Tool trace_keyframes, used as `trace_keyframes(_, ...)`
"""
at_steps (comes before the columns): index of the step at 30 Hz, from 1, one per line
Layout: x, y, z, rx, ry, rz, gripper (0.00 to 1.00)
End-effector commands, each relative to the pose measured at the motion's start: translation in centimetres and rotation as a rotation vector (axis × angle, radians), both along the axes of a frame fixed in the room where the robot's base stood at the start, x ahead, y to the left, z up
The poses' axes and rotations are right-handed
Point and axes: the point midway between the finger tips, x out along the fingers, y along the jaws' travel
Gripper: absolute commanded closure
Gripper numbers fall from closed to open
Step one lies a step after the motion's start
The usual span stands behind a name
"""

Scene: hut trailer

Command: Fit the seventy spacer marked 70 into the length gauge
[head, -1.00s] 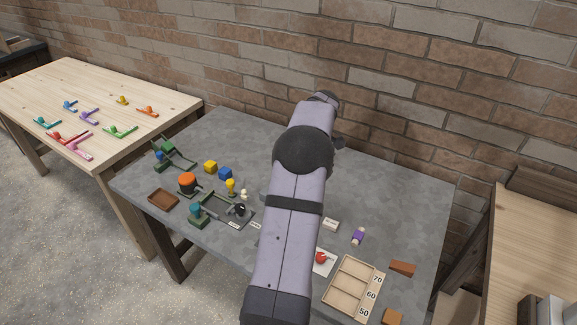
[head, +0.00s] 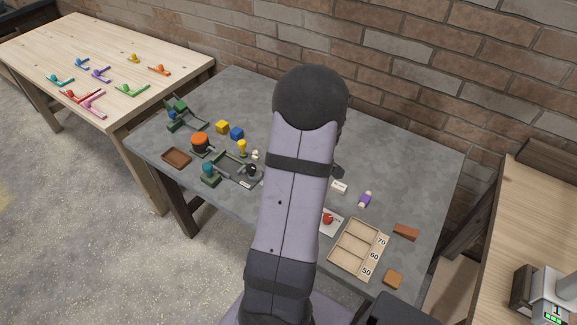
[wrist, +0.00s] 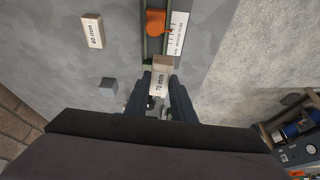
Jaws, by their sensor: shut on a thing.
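In the wrist view my gripper (wrist: 163,100) is shut on the pale spacer marked 70 mm (wrist: 160,82). The length gauge (wrist: 145,48) shows just beyond it, with green rails, an orange part between them and a white label strip on the right. The spacer's far end overlaps the near part of the gauge in the picture; I cannot tell if they touch. A pale spacer marked 60 mm (wrist: 92,31) lies on the grey table to the left. In the head view my arm hides the gripper and the held spacer.
A small grey block (wrist: 108,87) sits left of my gripper. In the head view a wooden tray marked 70, 60, 50 (head: 376,257) has empty-looking compartments. An orange-topped device (head: 200,141) and coloured cubes stand left of my arm. The table edge lies right of the gauge.

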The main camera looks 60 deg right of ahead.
Motion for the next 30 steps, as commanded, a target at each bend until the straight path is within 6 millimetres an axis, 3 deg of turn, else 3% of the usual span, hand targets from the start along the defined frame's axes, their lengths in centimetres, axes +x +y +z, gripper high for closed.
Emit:
trace_keyframes(7, -0.2, -1.6, 0.0, -0.001, -0.001, 0.040, 0.98)
trace_keyframes(30, -0.2, -1.7, -0.2, -0.002, 0.000, 0.065, 0.98)
